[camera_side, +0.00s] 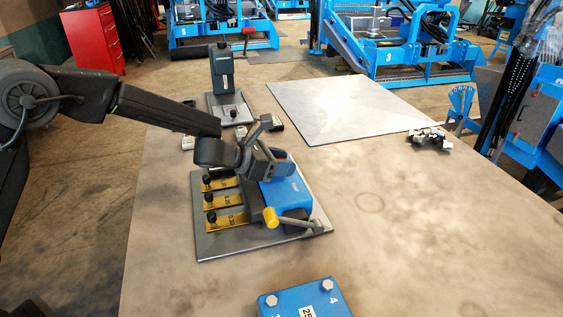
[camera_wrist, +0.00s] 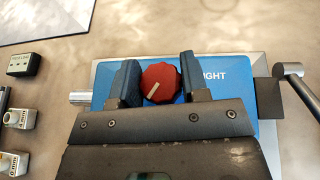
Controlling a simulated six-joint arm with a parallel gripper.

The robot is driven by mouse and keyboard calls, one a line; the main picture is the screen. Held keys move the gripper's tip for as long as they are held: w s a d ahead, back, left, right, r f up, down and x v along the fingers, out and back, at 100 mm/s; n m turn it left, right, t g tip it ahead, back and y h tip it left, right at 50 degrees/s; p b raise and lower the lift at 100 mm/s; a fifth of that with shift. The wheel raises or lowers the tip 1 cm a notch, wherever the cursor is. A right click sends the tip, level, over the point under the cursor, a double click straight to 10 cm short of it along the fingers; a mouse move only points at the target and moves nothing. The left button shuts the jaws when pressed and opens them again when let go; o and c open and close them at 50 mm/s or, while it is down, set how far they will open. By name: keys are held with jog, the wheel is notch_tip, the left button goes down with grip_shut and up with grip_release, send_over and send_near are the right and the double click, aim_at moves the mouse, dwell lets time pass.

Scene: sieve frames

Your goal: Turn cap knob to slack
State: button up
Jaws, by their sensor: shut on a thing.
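The red cap knob (camera_wrist: 160,80) has a ridged rim and a white line on its lower-left part. It sits on a blue block (camera_wrist: 235,72), which also shows in the side view (camera_side: 288,192). My gripper (camera_wrist: 160,84) has one finger on each side of the knob and is shut on it. In the side view my gripper (camera_side: 279,162) is low over the back of the blue block, and the knob is mostly hidden there. White letters "IGHT" show right of the right finger; the start of the word is covered.
Brass plates with black knobs (camera_side: 225,200) lie left on the base plate (camera_side: 215,246). A blue box (camera_side: 290,302) is in front.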

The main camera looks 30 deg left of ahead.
jog(key=shift+n+t+y, duration=0.8)
jog(key=shift+n+y, duration=0.2)
jog(key=shift+n, duration=0.1)
jog(key=shift+r+n+y, duration=0.15)
jog(key=shift+n+y, duration=0.15)
jog(key=o, duration=0.9)
jog(key=v, duration=1.3)
jog(key=shift+s, duration=0.4)
